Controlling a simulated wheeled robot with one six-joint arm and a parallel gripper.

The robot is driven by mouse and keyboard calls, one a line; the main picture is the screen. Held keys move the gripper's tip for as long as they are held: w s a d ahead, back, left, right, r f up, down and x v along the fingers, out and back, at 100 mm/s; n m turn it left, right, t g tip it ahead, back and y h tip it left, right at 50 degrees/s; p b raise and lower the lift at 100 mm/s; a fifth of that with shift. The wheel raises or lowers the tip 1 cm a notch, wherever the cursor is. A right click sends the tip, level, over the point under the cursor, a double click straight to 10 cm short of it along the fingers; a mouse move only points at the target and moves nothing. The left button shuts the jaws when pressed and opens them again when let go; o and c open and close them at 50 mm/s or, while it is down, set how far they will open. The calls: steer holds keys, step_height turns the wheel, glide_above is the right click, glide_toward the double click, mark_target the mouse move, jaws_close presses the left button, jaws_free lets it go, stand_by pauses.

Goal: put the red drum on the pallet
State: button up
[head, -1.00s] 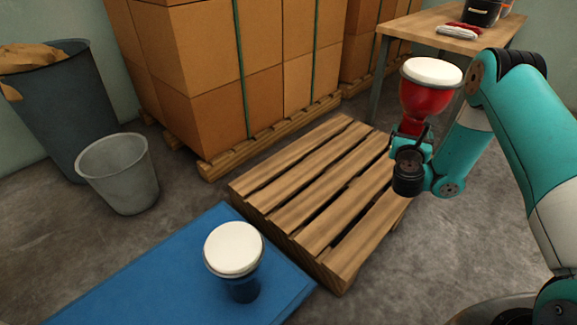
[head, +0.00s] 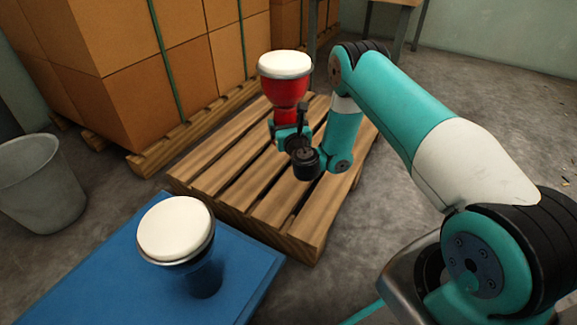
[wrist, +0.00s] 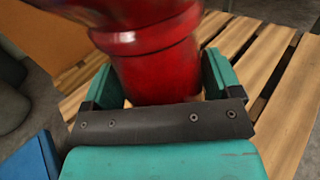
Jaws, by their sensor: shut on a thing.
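The red drum (head: 285,92) is a goblet shape with a white head and a narrow red stem. It stands upright in my gripper (head: 288,128), over the far part of the wooden pallet (head: 225,190) in the head view. In the wrist view the red stem (wrist: 155,70) sits between the two teal fingers of my gripper (wrist: 160,85), which are shut on it. The pallet slats (wrist: 285,60) show behind and to the right. The drum's foot is mostly hidden by the gripper, so I cannot tell its exact gap above the slats.
A blue drum with a white head (head: 175,230) stands on a blue platform (head: 110,275) at the front left, close to the pallet. Stacked cartons (head: 115,75) stand behind the pallet. A grey bin (head: 42,185) is at the left. The near pallet slats are clear.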

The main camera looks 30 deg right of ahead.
step_height(320, 180, down, 16)
steer(key=b, duration=0.9)
steer(key=shift+d+r, duration=0.1)
steer(key=shift+r, duration=0.15)
steer(key=shift+f+b, duration=0.15)
steer(key=shift+b, duration=0.2)
steer(key=o, duration=1.2)
